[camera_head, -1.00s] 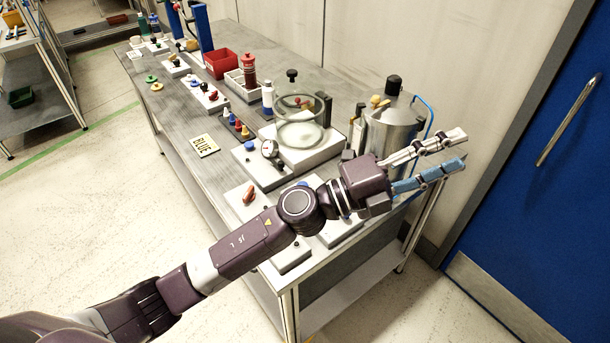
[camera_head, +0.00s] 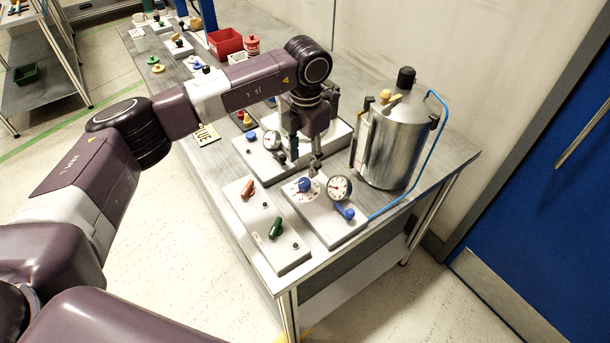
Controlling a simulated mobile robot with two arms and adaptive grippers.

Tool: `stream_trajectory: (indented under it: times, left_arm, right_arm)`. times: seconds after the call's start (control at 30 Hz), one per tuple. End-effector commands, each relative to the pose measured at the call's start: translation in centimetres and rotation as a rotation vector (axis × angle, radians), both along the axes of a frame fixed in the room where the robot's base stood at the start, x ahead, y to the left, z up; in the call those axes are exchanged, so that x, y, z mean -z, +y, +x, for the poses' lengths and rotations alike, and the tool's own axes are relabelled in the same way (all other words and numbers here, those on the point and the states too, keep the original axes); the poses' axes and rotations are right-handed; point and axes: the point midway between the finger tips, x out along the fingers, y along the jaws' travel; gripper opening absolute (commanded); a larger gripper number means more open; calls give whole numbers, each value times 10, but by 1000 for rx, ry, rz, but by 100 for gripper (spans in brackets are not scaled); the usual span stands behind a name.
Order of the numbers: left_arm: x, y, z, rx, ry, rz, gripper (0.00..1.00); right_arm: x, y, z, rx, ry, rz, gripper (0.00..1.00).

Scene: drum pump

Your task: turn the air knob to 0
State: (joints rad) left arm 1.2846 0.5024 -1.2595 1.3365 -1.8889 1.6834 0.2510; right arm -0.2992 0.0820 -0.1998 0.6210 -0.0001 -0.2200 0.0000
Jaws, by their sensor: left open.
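A round blue knob (camera_head: 305,185) sits on a dial plate with red and dark marks, on a white panel (camera_head: 327,227) near the table's front corner. The marking it points to is too small to read. A round gauge (camera_head: 339,188) and a blue lever (camera_head: 345,211) are on the same panel. My left gripper (camera_head: 303,161) is open and empty, fingers pointing down, just behind and above the blue knob; I see no contact with it. My right gripper is not in view.
A metal drum (camera_head: 393,140) with a blue hose (camera_head: 407,193) stands right of the panel. A white panel with red and green levers (camera_head: 264,228) lies to its left. Another blue knob (camera_head: 251,137) and gauge (camera_head: 271,141) stand behind. My left arm hides part of the table.

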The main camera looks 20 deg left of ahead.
Motion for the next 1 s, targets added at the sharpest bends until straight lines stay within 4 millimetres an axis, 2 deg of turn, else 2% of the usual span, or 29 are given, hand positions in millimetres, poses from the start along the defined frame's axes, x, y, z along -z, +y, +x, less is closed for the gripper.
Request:
stream_trajectory:
  times: [0.4,0.53,0.8,1.0]
  left_arm:
    - [61,-1,-1,3,4,-6,42]
    - [70,0,-1,3,3,-4,42]
    - [72,-1,0,4,2,-6,42]
    - [72,-1,0,4,2,-6,20]
  right_arm:
    - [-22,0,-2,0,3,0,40]
    - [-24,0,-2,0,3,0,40]
    - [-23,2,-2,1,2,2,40]
    - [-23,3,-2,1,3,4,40]
